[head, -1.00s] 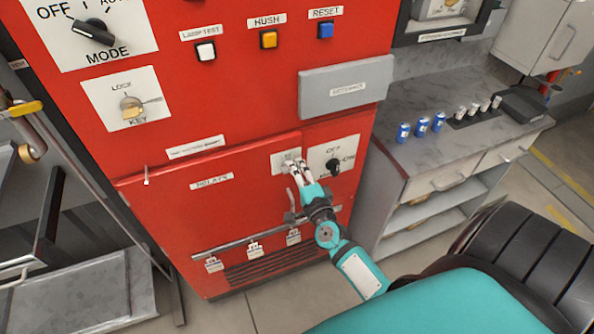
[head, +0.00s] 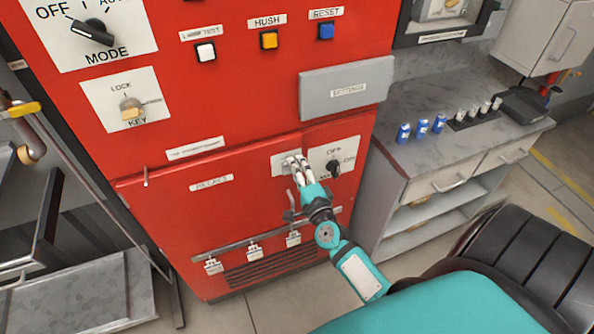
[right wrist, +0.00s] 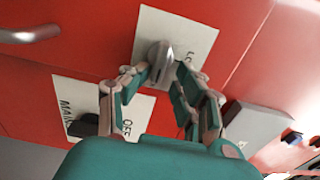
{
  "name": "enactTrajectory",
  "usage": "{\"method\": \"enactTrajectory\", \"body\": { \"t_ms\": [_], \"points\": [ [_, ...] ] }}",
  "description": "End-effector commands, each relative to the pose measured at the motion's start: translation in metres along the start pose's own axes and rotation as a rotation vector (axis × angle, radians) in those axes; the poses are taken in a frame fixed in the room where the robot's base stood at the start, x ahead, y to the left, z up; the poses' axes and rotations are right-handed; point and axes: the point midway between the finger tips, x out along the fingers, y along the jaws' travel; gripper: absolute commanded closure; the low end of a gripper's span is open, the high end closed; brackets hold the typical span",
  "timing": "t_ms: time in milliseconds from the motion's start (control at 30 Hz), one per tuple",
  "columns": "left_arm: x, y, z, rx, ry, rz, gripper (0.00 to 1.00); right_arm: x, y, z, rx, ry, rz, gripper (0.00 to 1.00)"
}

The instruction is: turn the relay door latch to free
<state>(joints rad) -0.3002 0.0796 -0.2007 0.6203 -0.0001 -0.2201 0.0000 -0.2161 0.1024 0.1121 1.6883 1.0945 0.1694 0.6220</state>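The relay door latch is a grey knob (right wrist: 160,62) on a white plate (right wrist: 198,40) in the right wrist view. In the head view its plate (head: 280,164) is at the top right of the red relay door (head: 225,215), and the knob is mostly hidden by my fingers. My right gripper (head: 295,160) is at the latch. My left gripper is not in view.
A black OFF/MAN selector (head: 333,166) is just right of the latch. The grey settings cover (head: 345,88) juts out above. Padlocks hang from a rail (head: 225,246) low on the door. A counter (head: 450,110) with small blue and silver cylinders stands to the right.

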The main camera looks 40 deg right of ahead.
Motion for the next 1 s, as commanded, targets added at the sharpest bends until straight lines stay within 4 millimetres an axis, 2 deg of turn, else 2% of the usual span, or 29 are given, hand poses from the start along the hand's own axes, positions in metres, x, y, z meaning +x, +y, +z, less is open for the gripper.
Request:
{"method": "enactTrajectory", "body": {
  "t_ms": [300,433,567,800,1000],
  "points": [
    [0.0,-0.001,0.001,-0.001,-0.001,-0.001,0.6,-0.002,0.004,0.001,-0.001,-0.002,0.008,0.66],
    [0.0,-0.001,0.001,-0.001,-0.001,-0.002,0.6,-0.011,0.005,0.001,-0.002,-0.003,0.011,0.66],
    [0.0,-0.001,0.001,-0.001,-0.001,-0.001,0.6,-0.034,0.005,0.0,-0.001,-0.003,0.012,0.66],
    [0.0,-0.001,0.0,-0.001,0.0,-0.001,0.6,-0.086,0.004,0.0,-0.004,-0.003,0.011,0.66],
    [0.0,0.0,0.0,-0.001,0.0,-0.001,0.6,-0.113,0.003,0.0,-0.002,-0.002,0.008,0.66]
  ]
}}
